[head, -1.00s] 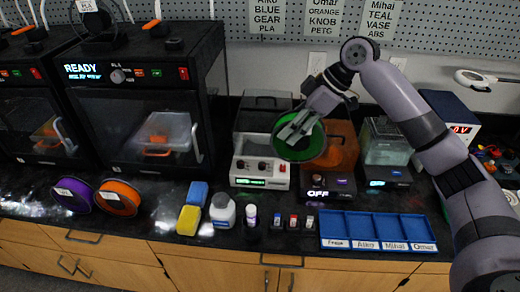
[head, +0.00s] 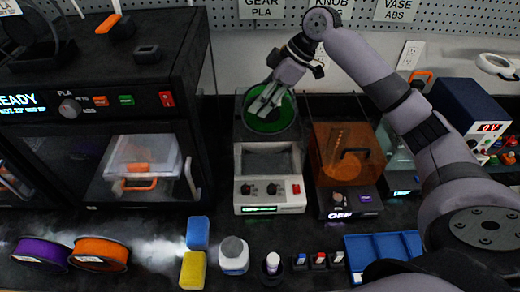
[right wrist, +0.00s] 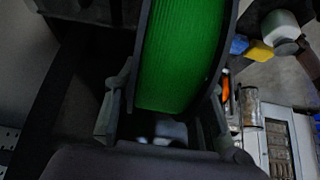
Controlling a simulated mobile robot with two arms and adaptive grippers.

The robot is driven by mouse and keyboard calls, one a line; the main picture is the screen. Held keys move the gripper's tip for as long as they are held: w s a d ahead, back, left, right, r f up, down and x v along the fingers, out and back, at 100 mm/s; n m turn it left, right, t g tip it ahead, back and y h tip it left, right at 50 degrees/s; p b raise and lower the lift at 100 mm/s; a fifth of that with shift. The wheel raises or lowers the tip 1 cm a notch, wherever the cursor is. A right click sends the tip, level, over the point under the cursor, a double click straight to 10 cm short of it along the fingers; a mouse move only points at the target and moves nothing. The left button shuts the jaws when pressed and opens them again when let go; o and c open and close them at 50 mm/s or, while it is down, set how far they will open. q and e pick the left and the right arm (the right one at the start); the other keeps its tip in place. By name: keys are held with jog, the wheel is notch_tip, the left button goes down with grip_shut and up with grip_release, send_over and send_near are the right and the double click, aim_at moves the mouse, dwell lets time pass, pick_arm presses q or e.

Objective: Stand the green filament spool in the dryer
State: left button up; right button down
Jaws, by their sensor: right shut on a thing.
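The green filament spool (head: 270,115) has a dark rim and is held in my right gripper (head: 264,102), over the back of the white dryer (head: 268,192). It looks raised above the dryer's open tray; the exact gap cannot be told. The dryer has two knobs, a red switch and a lit green display. In the right wrist view the green spool (right wrist: 180,55) fills the space between the two fingers (right wrist: 165,120), which close on it from both sides. My left gripper is not in view.
An orange-lidded machine (head: 345,165) reading OFF stands close to the dryer's right. A black printer (head: 120,110) stands to the left. Purple (head: 40,252) and orange (head: 102,254) spools, a yellow and blue sponge (head: 193,268) and small bottles (head: 233,256) line the front.

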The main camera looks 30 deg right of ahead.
aim_at(262, 122)
jog(key=f+p, duration=0.1)
jog(key=f, duration=0.6)
jog(key=shift+s+f, duration=0.15)
jog(key=shift+s, duration=0.05)
jog(key=f, duration=0.3)
jog(key=shift+w+f, duration=0.2)
jog(key=shift+f, duration=0.15)
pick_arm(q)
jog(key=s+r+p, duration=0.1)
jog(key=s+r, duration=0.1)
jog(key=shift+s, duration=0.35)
pick_arm(e)
notch_tip(262, 122, down, 6)
jog(key=shift+f, duration=0.15)
jog(key=c, duration=1.5)
grip_release()
jog(key=shift+f, duration=0.15)
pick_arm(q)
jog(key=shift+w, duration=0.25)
pick_arm(e)
jog(key=o, duration=0.5)
jog(key=shift+c, duration=0.2)
